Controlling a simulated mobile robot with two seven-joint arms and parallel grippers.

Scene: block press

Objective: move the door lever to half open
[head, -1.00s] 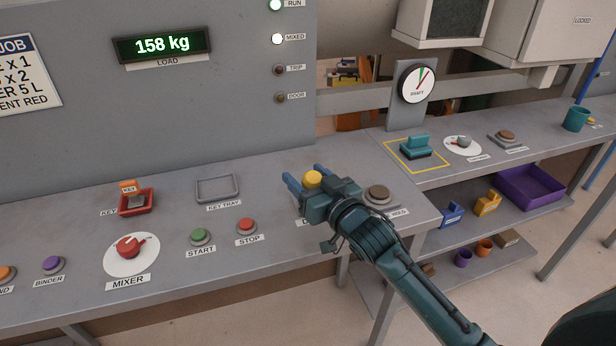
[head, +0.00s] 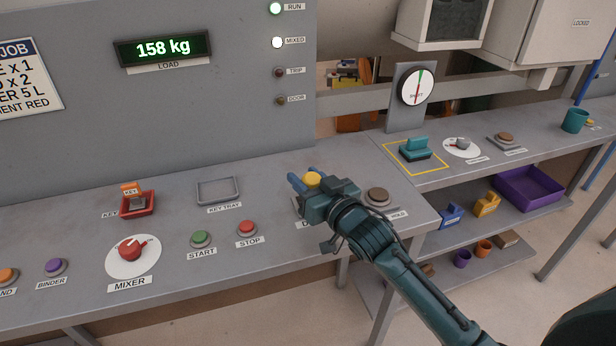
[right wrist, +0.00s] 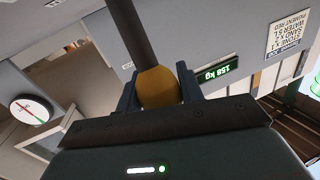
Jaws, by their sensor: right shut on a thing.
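The door lever's yellow knob (head: 312,179) shows between the fingers of my right gripper (head: 304,182) over the front bench. The right wrist view shows the knob (right wrist: 158,86) closely, with a finger on each side and the dark lever rod (right wrist: 132,35) running from it. My right gripper is shut on the knob. In the head view, my gripper hides the lever's rod, its base and most of its label. My left gripper is in neither view.
A round hold button (head: 378,195) sits just right of my gripper. The stop button (head: 247,228), start button (head: 201,239) and key tray (head: 218,191) are to the left. The shaft dial (head: 417,87) stands behind, and the load display (head: 162,46) reads 158 kg.

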